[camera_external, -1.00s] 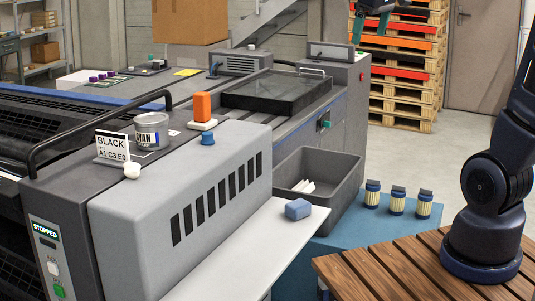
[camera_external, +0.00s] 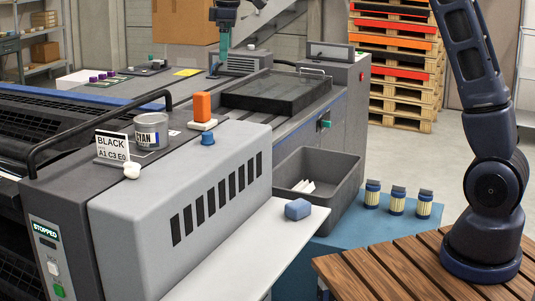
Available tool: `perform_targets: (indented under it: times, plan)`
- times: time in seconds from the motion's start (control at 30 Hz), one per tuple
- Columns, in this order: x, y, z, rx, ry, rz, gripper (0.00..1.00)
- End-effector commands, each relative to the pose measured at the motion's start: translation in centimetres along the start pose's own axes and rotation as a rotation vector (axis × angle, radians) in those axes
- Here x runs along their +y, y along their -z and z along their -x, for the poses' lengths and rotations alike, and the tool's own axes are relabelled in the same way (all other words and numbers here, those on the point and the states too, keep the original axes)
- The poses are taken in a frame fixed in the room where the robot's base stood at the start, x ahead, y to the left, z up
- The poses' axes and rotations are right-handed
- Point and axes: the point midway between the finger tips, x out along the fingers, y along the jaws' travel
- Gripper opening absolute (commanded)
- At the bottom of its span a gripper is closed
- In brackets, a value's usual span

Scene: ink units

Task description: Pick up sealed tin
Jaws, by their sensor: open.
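The sealed tin (camera_external: 151,131) is a grey metal can with a label that reads "CYAN". It stands upright on top of the press, just behind a white card (camera_external: 112,147) reading "BLACK" and "A1 C3 E0". My gripper (camera_external: 223,50), with teal fingers, hangs at the top middle of the view, pointing down. It is open, apart from the tin, up and to the right of it in the picture. The gap between its fingers is hard to make out at this size.
An orange block (camera_external: 202,106) on a white base and a blue knob (camera_external: 208,138) are right of the tin. A black handrail (camera_external: 95,130) curves behind it. A grey bin (camera_external: 335,175) holds white pieces. Several small jars (camera_external: 397,200) stand on a blue surface (camera_external: 360,235).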

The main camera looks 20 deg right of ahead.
Motion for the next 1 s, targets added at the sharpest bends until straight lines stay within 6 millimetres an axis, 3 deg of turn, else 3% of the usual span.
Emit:
perform_targets:
  times: [0.03, 0.3, 0.5, 0.7, 1.0]
  plan:
    - [-0.6, 2.1, -1.2, -0.008, 0.01, 0.038, 1.0]
    - [-4.4, 11.6, -6.6, -0.038, 0.049, 0.232, 1.0]
    - [-7.2, 16.3, -9.9, -0.053, 0.07, 0.339, 1.0]
    - [-8.4, 18.0, -11.3, -0.059, 0.078, 0.379, 1.0]
    - [-8.7, 17.8, -14.4, -0.06, 0.078, 0.381, 1.0]
